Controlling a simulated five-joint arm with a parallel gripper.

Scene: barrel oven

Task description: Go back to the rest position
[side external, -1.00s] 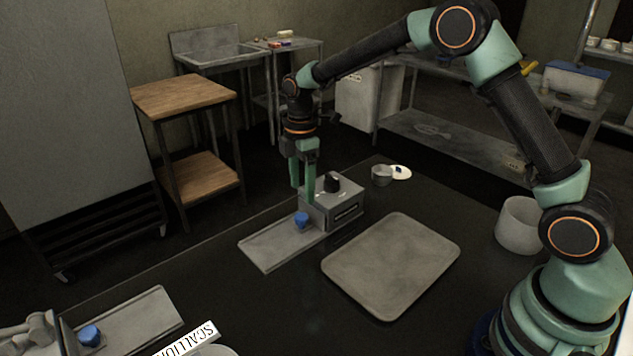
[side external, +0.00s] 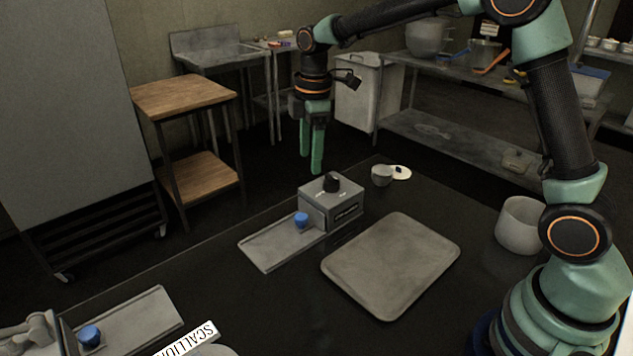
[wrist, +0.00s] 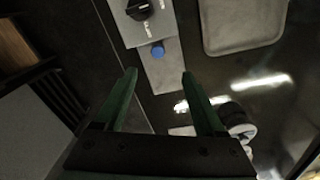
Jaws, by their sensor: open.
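My gripper (side external: 311,172) hangs pointing down above the far side of the dark counter, over the grey control box (side external: 333,205) and apart from it. In the wrist view my gripper (wrist: 158,75) has its two green fingers spread with nothing between them. The box has a black knob (side external: 332,182) on top. A blue knob (side external: 301,220) sits at the box's left, by a flat grey plate (side external: 275,247). The box (wrist: 128,28) and the blue knob (wrist: 157,50) also show beyond the fingertips in the wrist view.
A grey tray (side external: 392,265) lies on the counter right of the box. A second plate with a blue knob (side external: 90,335) and a scallion label (side external: 190,340) are at front left. Air around my gripper is clear.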

